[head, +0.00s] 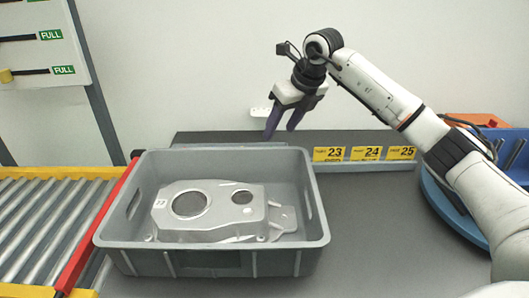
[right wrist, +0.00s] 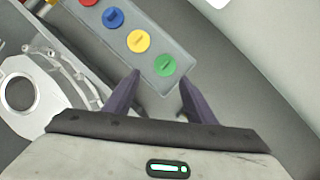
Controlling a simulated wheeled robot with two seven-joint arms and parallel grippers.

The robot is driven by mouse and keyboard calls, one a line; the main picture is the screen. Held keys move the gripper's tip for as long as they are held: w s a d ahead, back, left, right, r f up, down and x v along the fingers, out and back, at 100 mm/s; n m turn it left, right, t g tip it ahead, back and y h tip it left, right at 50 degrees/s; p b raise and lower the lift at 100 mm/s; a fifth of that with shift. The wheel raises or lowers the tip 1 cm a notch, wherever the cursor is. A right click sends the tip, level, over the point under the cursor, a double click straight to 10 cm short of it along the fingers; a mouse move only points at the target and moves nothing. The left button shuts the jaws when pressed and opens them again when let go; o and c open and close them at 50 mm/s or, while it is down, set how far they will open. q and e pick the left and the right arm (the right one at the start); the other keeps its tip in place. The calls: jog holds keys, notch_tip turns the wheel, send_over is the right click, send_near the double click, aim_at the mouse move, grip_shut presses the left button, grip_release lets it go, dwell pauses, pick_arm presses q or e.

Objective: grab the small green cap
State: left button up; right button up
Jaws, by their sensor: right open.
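The small green cap (right wrist: 165,65) shows in the right wrist view as a round disc with a raised bar. It is at the end of a row on a grey strip-shaped holder (right wrist: 178,47). I cannot make it out in the head view. My right gripper (right wrist: 163,79) is open, with its two dark purple fingers apart and nothing between them. In the wrist picture the cap appears just beyond and between the fingertips. In the head view the right gripper (head: 280,131) points down above the back edge of the grey crate. My left gripper is not in view.
Yellow (right wrist: 138,41), blue (right wrist: 113,18) and red caps share the holder. The grey crate (head: 215,262) holds an aluminium casting (head: 220,205). A roller conveyor (head: 40,225) is at left, a blue round stand (head: 440,205) at right.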

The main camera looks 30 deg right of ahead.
jog(key=shift+h, duration=0.3)
jog(key=f, duration=0.1)
jog(key=w+f, duration=0.1)
jog(key=f, duration=0.1)
jog(key=d+f, duration=0.1)
jog(key=shift+w+f, duration=0.15)
jog(key=shift+p+x, duration=0.45)
jog(key=shift+x, duration=2.5)
jog(key=shift+w+a, duration=0.1)
jog(key=shift+a, duration=0.1)
jog(key=c, duration=0.8)
